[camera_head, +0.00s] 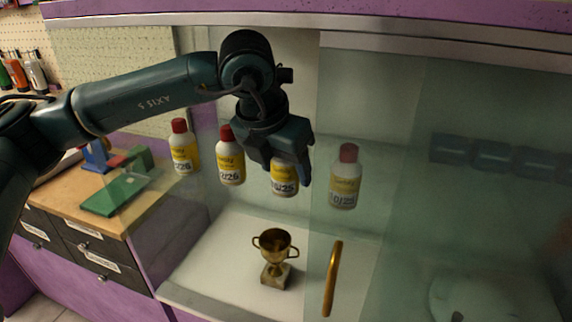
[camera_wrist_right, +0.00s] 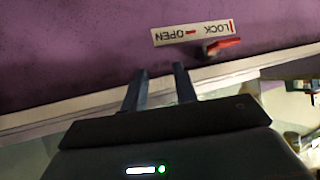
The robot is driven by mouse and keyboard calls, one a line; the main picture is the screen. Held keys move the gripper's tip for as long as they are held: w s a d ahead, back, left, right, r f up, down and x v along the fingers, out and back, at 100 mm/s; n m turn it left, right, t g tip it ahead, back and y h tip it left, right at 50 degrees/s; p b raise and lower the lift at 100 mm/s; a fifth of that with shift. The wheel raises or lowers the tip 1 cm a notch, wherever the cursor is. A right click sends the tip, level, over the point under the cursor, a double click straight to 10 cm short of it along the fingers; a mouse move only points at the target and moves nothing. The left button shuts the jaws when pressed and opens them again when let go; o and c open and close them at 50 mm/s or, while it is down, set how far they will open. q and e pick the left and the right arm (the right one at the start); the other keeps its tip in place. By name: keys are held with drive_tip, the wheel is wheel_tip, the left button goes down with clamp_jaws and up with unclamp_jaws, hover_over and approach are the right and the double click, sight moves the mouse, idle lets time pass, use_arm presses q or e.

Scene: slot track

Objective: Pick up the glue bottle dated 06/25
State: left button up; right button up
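Several white glue bottles with red caps and yellow labels hang in a row in the head view, seemingly on a clear shelf. The third bottle (camera_head: 285,185) has a label ending in 6/25; its cap and upper part are hidden by my left gripper (camera_head: 289,174). That gripper comes down from above, with its fingers around this bottle; whether they press on it cannot be told. The fourth bottle (camera_head: 345,180), behind glass, reads about 10/25. My right gripper (camera_wrist_right: 161,70) is open and empty.
A sliding glass door (camera_head: 400,150) with a gold handle (camera_head: 333,278) covers the case's right side. A gold trophy (camera_head: 275,258) stands on the white floor below the bottles. A LOCK–OPEN label (camera_wrist_right: 192,33) and red lever (camera_wrist_right: 222,46) are near my right gripper.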

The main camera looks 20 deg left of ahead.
use_arm(q)
drive_tip(key=c, duration=0.9)
drive_tip(key=shift+r, duration=0.15)
